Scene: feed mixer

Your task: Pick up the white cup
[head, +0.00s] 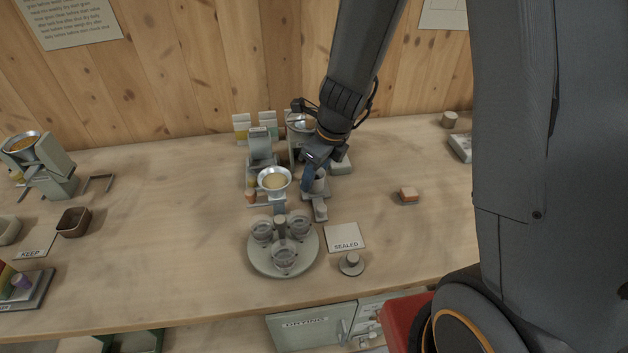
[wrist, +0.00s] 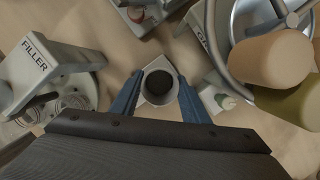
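The white cup (wrist: 158,84) stands upright in the middle of the wrist view, looking pale grey with a dark inside. It sits on a small pale stand whose corner shows below it. My gripper (wrist: 160,90) has its two blue fingers on the left and right of the cup, with narrow gaps seeming to show beside the rim. In the head view my gripper (head: 316,176) reaches down at the cup (head: 320,186), which is partly hidden by the fingers.
The filler (wrist: 50,68) stands close on the left in the wrist view; machine parts and a tan cylinder (wrist: 270,60) crowd the right. In the head view, a round tray (head: 260,266) with clear cups, a SEALED card (head: 345,237) and a steel funnel (head: 274,180) are nearby.

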